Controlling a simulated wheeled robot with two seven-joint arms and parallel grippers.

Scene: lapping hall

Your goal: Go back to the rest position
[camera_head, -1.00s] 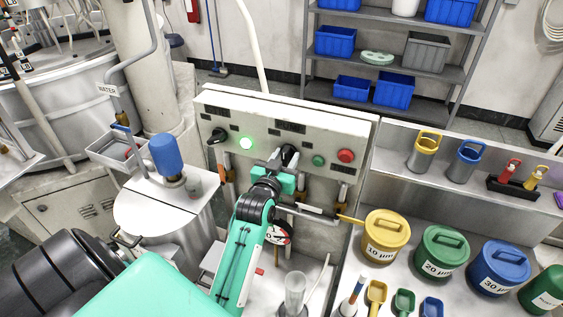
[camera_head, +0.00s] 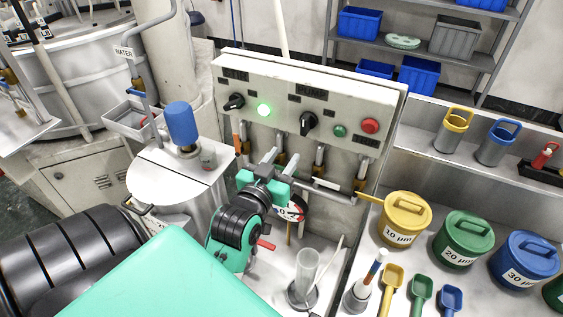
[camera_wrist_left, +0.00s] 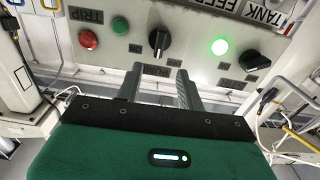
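My left gripper (camera_head: 282,157), with a green body and dark fingers, is in front of the lower part of the grey control panel (camera_head: 388,101). It is below the right black knob (camera_head: 309,123) and apart from it. In the left wrist view the two fingers (camera_wrist_left: 158,72) stand apart with nothing between them. The same knob (camera_wrist_left: 158,40) is beyond the fingertips there. The left black knob (camera_head: 235,101) and the lit green lamp (camera_head: 264,110) are to its left in the head view. My right gripper is not in view.
A small green button (camera_head: 340,130) and a red button (camera_head: 370,125) are on the panel's right. A clear cylinder (camera_head: 306,270) stands below the gripper. Yellow (camera_head: 408,215), green (camera_head: 461,236) and blue (camera_head: 525,256) lidded pots are at right. A blue-topped device (camera_head: 181,125) is at left.

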